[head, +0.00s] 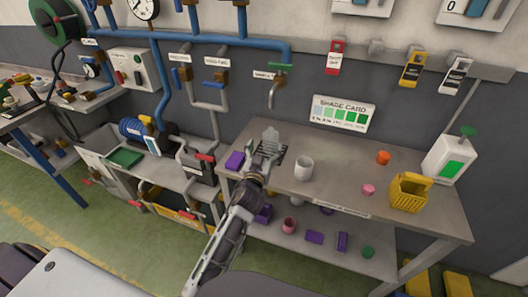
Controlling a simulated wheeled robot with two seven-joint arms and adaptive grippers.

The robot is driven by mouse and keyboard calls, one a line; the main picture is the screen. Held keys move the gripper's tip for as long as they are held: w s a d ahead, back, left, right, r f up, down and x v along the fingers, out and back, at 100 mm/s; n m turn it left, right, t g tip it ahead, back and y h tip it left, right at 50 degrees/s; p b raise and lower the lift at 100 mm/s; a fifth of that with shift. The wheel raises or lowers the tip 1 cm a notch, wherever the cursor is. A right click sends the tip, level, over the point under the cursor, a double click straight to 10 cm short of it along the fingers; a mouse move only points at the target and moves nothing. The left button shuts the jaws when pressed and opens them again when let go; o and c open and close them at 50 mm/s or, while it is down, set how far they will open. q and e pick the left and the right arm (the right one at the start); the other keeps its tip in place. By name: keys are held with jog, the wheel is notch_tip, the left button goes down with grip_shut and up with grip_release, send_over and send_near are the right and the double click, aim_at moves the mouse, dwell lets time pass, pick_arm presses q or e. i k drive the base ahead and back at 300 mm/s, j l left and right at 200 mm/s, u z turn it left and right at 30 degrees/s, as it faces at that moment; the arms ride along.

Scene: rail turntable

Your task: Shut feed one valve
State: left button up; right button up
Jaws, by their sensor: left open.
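On the wall, two small brass valves sit on grey pipes below the blue pipework: a left one (185,74) and a right one (220,78). Each has a white label above it. The lettering is too small to read surely, so I cannot tell which valve is feed one, nor how their handles stand. A green-handled tap (280,67) is farther right on the blue pipe. My left gripper (269,140) is open and empty over the bench, by a dark drain grid, below and to the right of the two valves. My right gripper is not in view.
The bench (330,197) holds a purple block (235,160), a white cup (304,168), a yellow basket (408,192) and a white jug (450,157). A shade card (343,114) hangs behind. A blue pump (137,128) stands left. The wall before the valves looks clear.

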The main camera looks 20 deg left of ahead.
aim_at(177, 78)
jog(key=u, duration=1.35)
